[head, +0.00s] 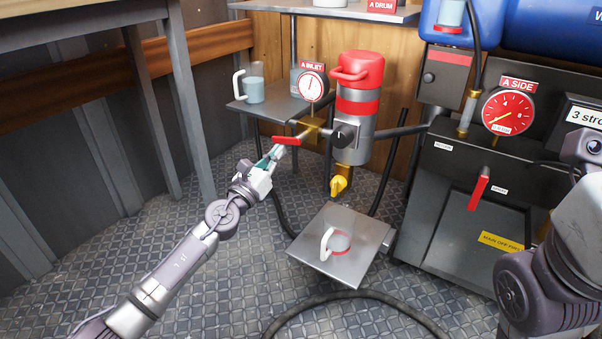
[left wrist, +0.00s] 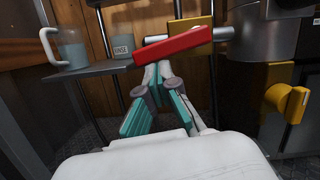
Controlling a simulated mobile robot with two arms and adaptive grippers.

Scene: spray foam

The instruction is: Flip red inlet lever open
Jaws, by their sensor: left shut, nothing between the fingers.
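The red inlet lever (head: 287,141) sits on a brass valve block (head: 311,131) on the pipe left of the red-topped cylinder (head: 358,107), below the gauge labelled A INLET (head: 313,86). In the left wrist view the red lever (left wrist: 174,47) points left from the brass block (left wrist: 213,37), nearly level. My left gripper (head: 274,154) is shut and empty, its fingertips just below the lever. In the left wrist view its fingertips (left wrist: 158,72) are close under the lever; I cannot tell whether they touch it. My right arm shows at the right edge; its gripper is out of view.
A small shelf (head: 260,108) with a cup (head: 255,90) is behind the lever. A yellow valve handle (head: 338,185) hangs over a lower tray (head: 365,225) with a mug. A black machine (head: 450,185) with another red lever (head: 479,189) stands right. Hoses lie on the floor.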

